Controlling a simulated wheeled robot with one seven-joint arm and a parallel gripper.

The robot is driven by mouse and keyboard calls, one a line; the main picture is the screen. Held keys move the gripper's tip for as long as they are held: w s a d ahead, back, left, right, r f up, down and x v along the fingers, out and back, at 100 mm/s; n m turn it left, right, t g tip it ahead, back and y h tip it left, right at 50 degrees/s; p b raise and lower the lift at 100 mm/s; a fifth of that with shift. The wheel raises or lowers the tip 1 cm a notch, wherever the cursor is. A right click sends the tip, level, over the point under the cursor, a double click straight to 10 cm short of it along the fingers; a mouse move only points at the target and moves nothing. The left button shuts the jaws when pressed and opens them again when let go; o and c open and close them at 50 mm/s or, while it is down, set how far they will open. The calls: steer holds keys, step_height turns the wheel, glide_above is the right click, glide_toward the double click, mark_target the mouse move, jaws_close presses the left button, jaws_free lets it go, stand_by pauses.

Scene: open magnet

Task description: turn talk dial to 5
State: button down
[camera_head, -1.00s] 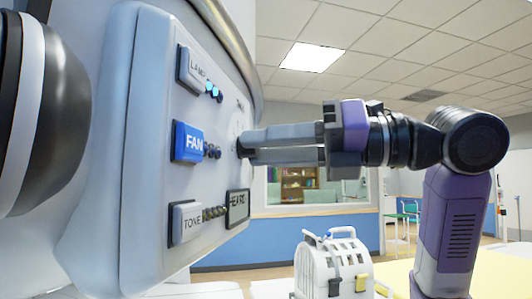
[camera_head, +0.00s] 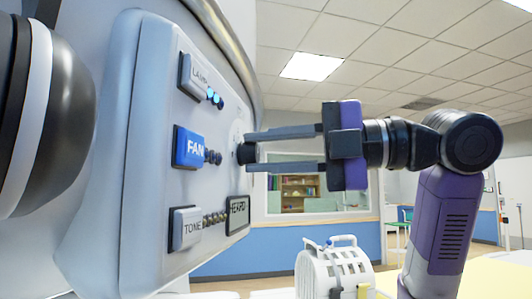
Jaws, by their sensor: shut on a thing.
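The talk dial (camera_head: 247,153) is a small dark knob at the right side of the pale control panel (camera_head: 150,170). A whitish round face (camera_head: 238,132) shows behind it, seen nearly edge-on, and its marks are too small to read. My gripper (camera_head: 249,152) reaches in from the right, with its two grey fingers one above and one below the knob. It is shut on the dial. The dial's pointer and setting cannot be made out.
On the panel are a grey LAMP button (camera_head: 193,77) with blue lights, a blue FAN button (camera_head: 188,147), a grey TONE button (camera_head: 185,228) and a HEARD display (camera_head: 238,215). A white carrier (camera_head: 335,270) stands below. Open room lies to the right.

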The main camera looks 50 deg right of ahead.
steer(key=m, duration=1)
steer(key=shift+d+m+y, duration=0.1)
steer(key=shift+m+y, duration=0.2)
steer(key=shift+m, duration=0.1)
steer(key=m+p, duration=0.1)
steer(key=m, duration=0.4)
steer(key=shift+d, duration=0.1)
steer(key=shift+w+m+p, duration=0.1)
steer(key=shift+m+p, duration=0.25)
steer(key=shift+m, duration=1.95)
steer(key=c, duration=1.1)
jaws_free()
steer(key=shift+d, duration=0.1)
steer(key=shift+r, duration=0.15)
